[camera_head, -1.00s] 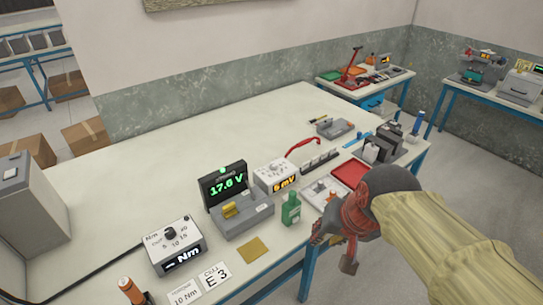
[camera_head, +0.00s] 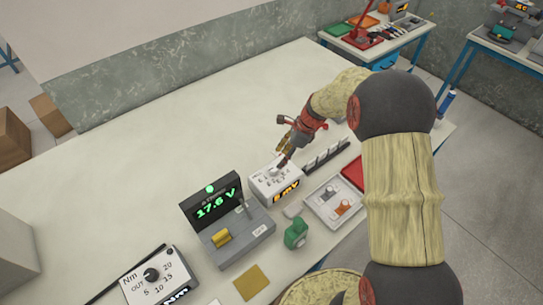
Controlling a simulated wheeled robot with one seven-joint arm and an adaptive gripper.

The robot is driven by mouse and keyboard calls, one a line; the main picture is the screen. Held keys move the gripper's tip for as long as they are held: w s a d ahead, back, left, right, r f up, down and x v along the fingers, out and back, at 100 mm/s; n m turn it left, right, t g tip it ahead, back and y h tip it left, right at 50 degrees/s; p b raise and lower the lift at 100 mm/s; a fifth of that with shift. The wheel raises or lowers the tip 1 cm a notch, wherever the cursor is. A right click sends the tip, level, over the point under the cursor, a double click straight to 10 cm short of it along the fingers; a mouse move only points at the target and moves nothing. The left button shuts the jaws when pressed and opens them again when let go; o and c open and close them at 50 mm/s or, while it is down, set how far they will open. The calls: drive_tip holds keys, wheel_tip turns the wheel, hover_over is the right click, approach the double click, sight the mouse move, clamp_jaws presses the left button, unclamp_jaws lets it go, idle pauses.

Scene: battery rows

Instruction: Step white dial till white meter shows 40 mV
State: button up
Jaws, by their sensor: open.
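The white meter (camera_head: 263,188) is a small white box on the table, right of the black voltage display. Its front shows orange characters ending in mV; the number is too small to read surely. Its top carries small controls, and the white dial cannot be made out clearly there, partly hidden by my gripper. My gripper (camera_head: 283,160) is open, pointing down at the top of the white meter from behind and right. Whether its fingers touch the dial cannot be told.
A black display (camera_head: 211,206) reading 17.6 V stands left of the meter. An Nm dial box (camera_head: 158,277) is front left. The table behind is clear.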

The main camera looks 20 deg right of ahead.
sight(274, 168)
drive_tip(key=b+x, duration=0.1)
drive_tip(key=x, duration=0.6)
drive_tip(key=shift+s+a+f, duration=0.1)
drive_tip(key=shift+s+f, duration=0.05)
drive_tip(key=shift+c, duration=0.4)
drive_tip(key=c, duration=1.1)
drive_tip(key=shift+n, duration=0.3)
drive_tip(key=n+g+p, duration=0.1)
drive_tip(key=n, duration=0.3)
drive_tip(key=n+g+p, duration=0.1)
drive_tip(key=n, duration=0.1)
drive_tip(key=n+g, duration=0.1)
drive_tip(key=n, duration=0.1)
drive_tip(key=shift+w+p, duration=0.25)
drive_tip(key=shift+p, duration=0.05)
drive_tip(key=shift+n+g, duration=0.3)
